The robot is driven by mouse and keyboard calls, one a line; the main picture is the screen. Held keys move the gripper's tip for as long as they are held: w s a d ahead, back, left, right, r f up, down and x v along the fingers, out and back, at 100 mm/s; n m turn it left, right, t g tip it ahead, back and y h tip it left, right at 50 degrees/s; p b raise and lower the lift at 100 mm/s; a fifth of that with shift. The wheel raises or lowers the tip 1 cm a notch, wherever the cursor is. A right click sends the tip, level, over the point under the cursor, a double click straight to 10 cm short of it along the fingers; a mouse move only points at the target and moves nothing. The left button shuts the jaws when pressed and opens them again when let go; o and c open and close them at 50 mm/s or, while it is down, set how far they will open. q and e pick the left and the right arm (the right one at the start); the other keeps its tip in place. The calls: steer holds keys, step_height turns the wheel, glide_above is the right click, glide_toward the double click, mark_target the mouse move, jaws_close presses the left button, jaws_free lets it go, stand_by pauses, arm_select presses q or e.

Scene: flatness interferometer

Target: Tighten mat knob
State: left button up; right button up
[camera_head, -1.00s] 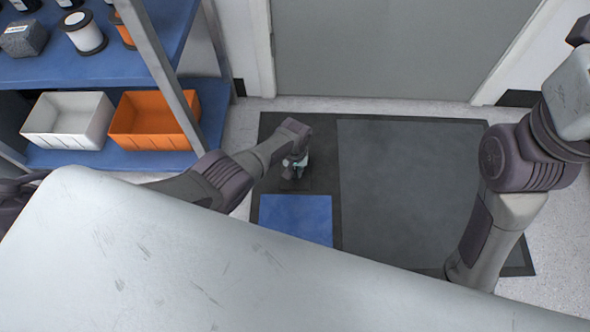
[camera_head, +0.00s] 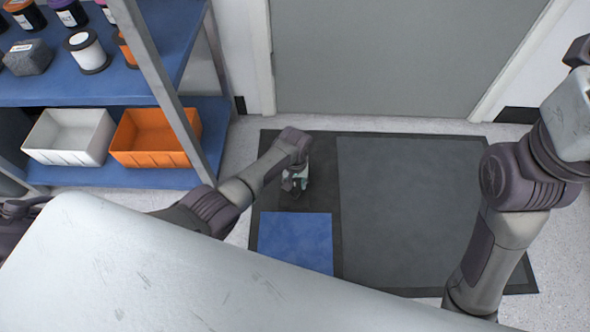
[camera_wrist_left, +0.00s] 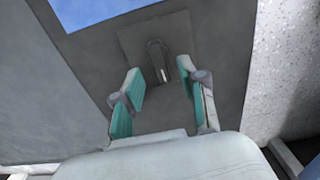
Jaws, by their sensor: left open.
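The dark mat (camera_head: 322,240) lies on the floor in front of a grey door. A small square plate (camera_wrist_left: 128,38) sits on it in the left wrist view. A dark rounded upright part with a bright metal front, which looks like the knob (camera_wrist_left: 155,52), stands on this plate. My left gripper (camera_head: 295,180) points down over the plate in the head view and hides the knob there. In the left wrist view my left gripper (camera_wrist_left: 161,75) is open, its green-lined fingers apart, with the knob between or just beyond the tips. Contact cannot be told. My right gripper is outside the view.
The mat carries a blue panel (camera_head: 295,240) and a large grey panel (camera_head: 410,210). A shelf at left holds a white bin (camera_head: 68,150), an orange bin (camera_head: 150,155) and spools. My right arm hangs over the mat's right side.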

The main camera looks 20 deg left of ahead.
mark_target(295, 189)
arm_select(q)
step_height(295, 189, up, 8)
stand_by(0.8)
